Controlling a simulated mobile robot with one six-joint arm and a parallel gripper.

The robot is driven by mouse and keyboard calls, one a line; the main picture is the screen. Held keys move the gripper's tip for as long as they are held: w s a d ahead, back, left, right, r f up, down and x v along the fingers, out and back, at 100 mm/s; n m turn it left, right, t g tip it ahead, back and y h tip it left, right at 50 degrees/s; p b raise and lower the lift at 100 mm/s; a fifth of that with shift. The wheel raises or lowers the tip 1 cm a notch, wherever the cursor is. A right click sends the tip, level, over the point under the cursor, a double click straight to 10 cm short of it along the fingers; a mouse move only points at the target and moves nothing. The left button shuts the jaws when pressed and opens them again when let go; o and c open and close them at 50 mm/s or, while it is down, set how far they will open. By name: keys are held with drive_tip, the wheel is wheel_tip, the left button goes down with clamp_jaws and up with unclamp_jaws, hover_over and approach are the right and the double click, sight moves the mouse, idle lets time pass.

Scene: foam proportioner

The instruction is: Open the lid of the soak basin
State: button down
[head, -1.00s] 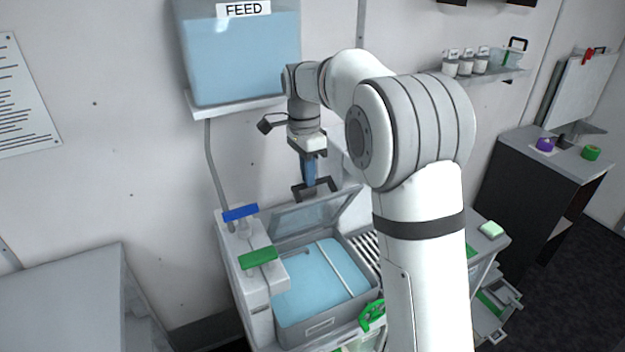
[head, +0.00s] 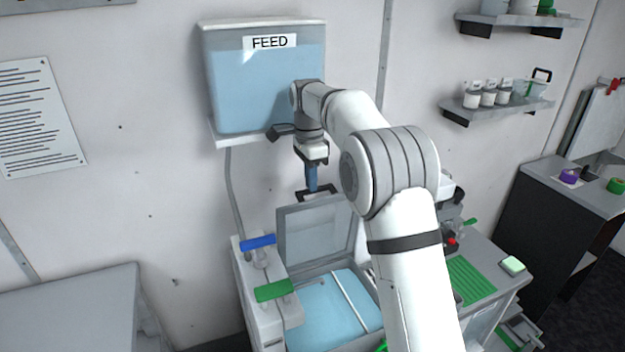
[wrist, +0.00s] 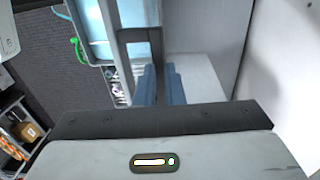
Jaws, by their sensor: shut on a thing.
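The soak basin (head: 318,318) holds blue liquid and stands below my arm in the head view. Its grey-framed lid (head: 315,236) with a clear pane is raised steeply at the back of the basin. A dark bracket-shaped handle (head: 316,193) sits on the lid's top edge. My gripper (head: 312,188) points down from above with its blue fingers shut on this handle. In the wrist view, the handle (wrist: 124,55) shows at the blue fingertips (wrist: 158,85). My arm covers the basin's right side in the head view.
A FEED tank (head: 250,90) hangs on the wall just behind my wrist. A blue lever (head: 258,242) and a green lever (head: 274,290) stand at the basin's left. A shelf with jars (head: 490,98) is at the right. A green ribbed mat (head: 470,282) lies right of my arm.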

drive_tip(key=f, duration=0.3)
drive_tip(key=shift+d+f+g, duration=0.1)
drive_tip(key=shift+d+g, duration=0.2)
drive_tip(key=shift+d, duration=0.1)
drive_tip(key=c, duration=1.5)
unclamp_jaws()
drive_tip(key=shift+s, duration=0.15)
drive_tip(key=shift+o, duration=0.2)
drive_tip(key=r, duration=0.6)
drive_tip(key=a+r+b, duration=0.1)
drive_tip(key=r, duration=0.3)
drive_tip(key=shift+w, duration=0.25)
drive_tip(key=shift+w+r, duration=0.1)
drive_tip(key=shift+r, duration=0.25)
